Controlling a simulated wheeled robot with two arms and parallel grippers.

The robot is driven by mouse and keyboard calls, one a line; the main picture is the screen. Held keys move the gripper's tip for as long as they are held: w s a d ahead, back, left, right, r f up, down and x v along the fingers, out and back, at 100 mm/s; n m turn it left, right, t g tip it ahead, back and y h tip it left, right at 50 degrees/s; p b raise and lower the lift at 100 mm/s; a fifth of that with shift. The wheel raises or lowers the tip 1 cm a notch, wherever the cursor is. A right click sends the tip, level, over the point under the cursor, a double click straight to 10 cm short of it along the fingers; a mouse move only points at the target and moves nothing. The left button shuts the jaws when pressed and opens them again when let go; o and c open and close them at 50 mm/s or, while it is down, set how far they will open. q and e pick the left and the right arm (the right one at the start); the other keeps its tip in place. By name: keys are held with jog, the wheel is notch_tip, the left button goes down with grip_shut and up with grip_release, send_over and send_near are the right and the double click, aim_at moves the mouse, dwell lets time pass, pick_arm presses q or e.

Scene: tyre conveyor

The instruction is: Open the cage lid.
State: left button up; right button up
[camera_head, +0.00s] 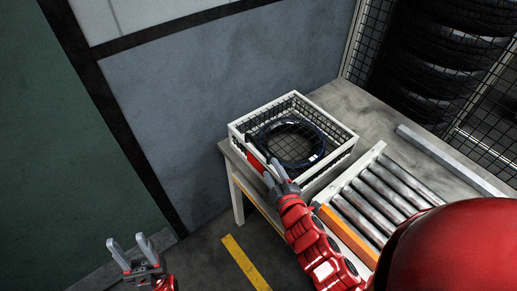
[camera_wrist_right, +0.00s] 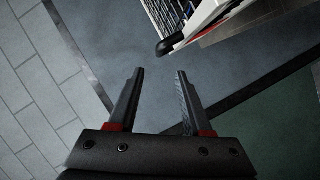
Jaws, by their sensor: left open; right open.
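Mesh shows around and behind the tyre; I cannot clearly tell the lid from the walls. A red and white strip (camera_head: 254,156) is on its near left side. My right gripper (camera_head: 271,172) is at this near side, open and empty. In the right wrist view, the cage's white edge (camera_wrist_right: 205,22) and a black rounded end (camera_wrist_right: 170,45) lie beyond the fingertips, apart from them. My left gripper (camera_head: 128,251) is open and empty, low at the left, far from the cage.
A roller conveyor (camera_head: 385,197) with an orange edge (camera_head: 347,236) lies right of the cage. A grey bar (camera_head: 450,160) lies on the table (camera_head: 352,103). Tyres (camera_head: 440,65) are stacked behind mesh at the back right. The floor left of the table is free.

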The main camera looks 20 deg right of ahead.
aim_at(260, 148)
jog(key=b+x, duration=0.5)
jog(key=x, duration=0.7)
jog(key=shift+w, duration=0.35)
jog(key=shift+w+f, duration=0.25)
jog(key=shift+w, duration=0.3)
jog(key=shift+c, duration=0.3)
grip_shut()
